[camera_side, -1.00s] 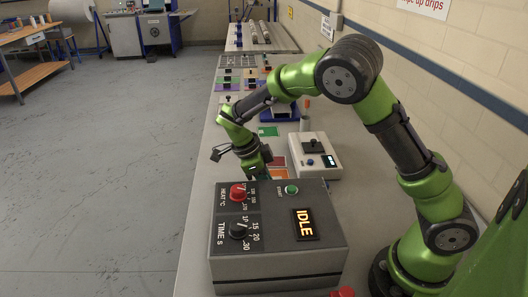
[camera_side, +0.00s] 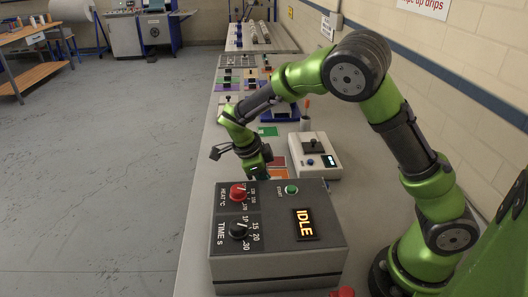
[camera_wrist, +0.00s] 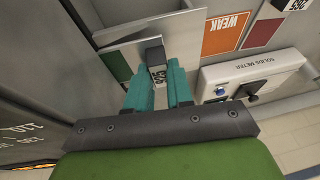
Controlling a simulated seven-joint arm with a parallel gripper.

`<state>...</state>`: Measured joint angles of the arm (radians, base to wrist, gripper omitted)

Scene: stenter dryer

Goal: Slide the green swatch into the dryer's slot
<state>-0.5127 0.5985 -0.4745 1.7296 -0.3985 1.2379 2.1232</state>
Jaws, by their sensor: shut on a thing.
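The dryer (camera_side: 280,265) is the dark grey box at the front of the bench, with its screen reading IDLE. Its side also fills the left of the wrist view (camera_wrist: 35,85). My gripper (camera_side: 262,174) is low, close behind the dryer's far side. In the wrist view its teal fingers (camera_wrist: 158,92) are shut on a dark block with a number label, on a light grey plate (camera_wrist: 185,30). A dark green patch, seemingly the green swatch (camera_wrist: 114,66), shows at the plate's left edge near the dryer, mostly hidden. The slot is not clearly visible.
A white solids meter (camera_side: 316,158) stands right of my gripper. Orange (camera_wrist: 225,33) and dark red (camera_wrist: 264,32) cards lie beside the plate. A green card (camera_side: 268,131) lies farther back on the bench. A wall runs along the right.

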